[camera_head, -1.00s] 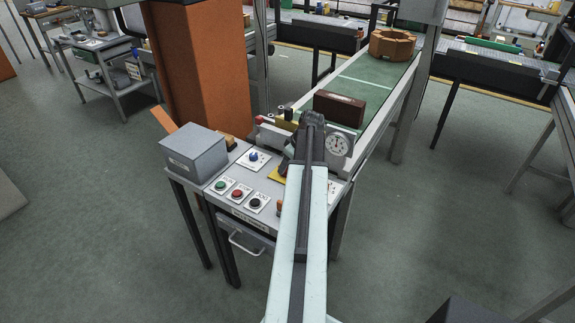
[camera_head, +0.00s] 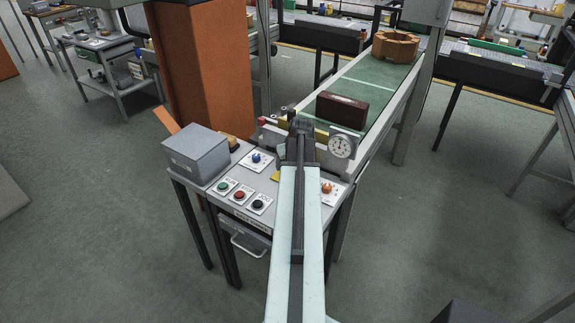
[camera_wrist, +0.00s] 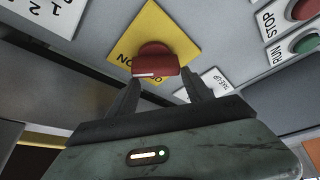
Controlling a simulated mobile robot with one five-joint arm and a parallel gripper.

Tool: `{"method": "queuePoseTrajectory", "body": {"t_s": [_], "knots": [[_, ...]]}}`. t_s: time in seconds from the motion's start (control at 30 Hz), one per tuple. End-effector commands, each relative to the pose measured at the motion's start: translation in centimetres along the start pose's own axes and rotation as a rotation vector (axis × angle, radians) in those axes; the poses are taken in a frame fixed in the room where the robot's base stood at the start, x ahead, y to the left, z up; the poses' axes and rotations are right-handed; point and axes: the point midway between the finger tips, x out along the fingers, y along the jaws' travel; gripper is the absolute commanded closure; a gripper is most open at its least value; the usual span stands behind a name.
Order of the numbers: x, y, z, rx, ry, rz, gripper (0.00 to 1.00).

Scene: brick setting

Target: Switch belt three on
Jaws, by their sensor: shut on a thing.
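A red rotary knob (camera_wrist: 155,62) with a white line on its face stands on a yellow plate (camera_wrist: 154,30) in the wrist view. The plate's lettering is partly covered by the knob, so I cannot tell its setting for sure. My gripper (camera_wrist: 160,82) has its two fingers on either side of the knob and is shut on it. In the head view my arm covers the knob and the gripper; only a corner of the yellow plate (camera_head: 275,176) shows left of the arm. The grey control desk (camera_head: 240,213) stands at the foot of the green belt (camera_head: 377,72).
Green (camera_head: 222,187), red (camera_head: 239,195) and black (camera_head: 258,204) buttons, a blue knob (camera_head: 256,157) and an orange knob (camera_head: 327,188) surround the work spot. A grey box (camera_head: 195,155) stands at the desk's left. A round gauge (camera_head: 342,146) is behind. A brown brick (camera_head: 342,110) lies on the belt.

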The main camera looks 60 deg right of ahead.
Motion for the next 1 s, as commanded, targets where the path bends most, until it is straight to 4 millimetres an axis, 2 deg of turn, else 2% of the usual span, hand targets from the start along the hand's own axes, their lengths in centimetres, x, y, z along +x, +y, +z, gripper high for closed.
{"method": "queuePoseTrajectory", "body": {"t_s": [0.03, 0.4, 0.9, 0.93, 1.0], "knots": [[-0.14, 0.22, 1.84, 0.033, -0.045, 0.014, 0.82], [-0.14, 0.13, 1.95, 0.172, -0.046, 0.074, 0.83], [-0.17, 0.13, 1.96, 0.194, -0.045, 0.084, 0.83], [-0.18, 0.13, 1.96, 0.194, -0.045, 0.084, 0.4], [-0.18, 0.14, 1.95, 0.195, -0.045, 0.084, 0.2]]}}
